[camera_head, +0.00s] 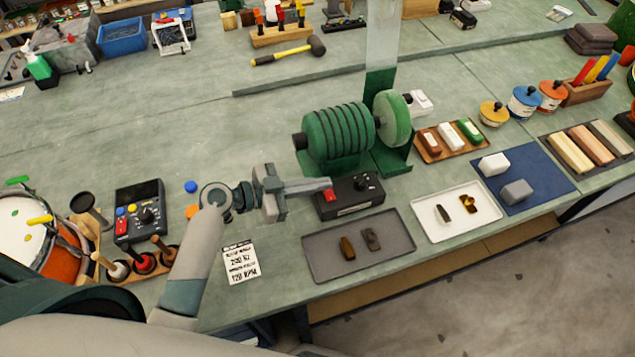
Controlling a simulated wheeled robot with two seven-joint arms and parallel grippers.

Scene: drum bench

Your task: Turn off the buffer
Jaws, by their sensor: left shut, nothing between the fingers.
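The buffer (338,132) is a green ribbed machine with a pale green wheel (391,118) on its right side, standing on the bench. In front of it is a dark control box (350,196) with a red switch (329,196) at its left end and a knob at its right. My left gripper (328,184) is shut and empty. Its fingertips are just above the red switch; I cannot tell whether they touch it. The fingers partly cover the box's left top. I cannot tell whether the wheel is spinning. My right gripper is not in view.
A second control box (140,212) with coloured buttons stands at the left, near a drum (35,240). A grey tray (325,264) with two small parts lies in front of the buffer, beside a printed card (241,262). A white tray (432,228) is further right.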

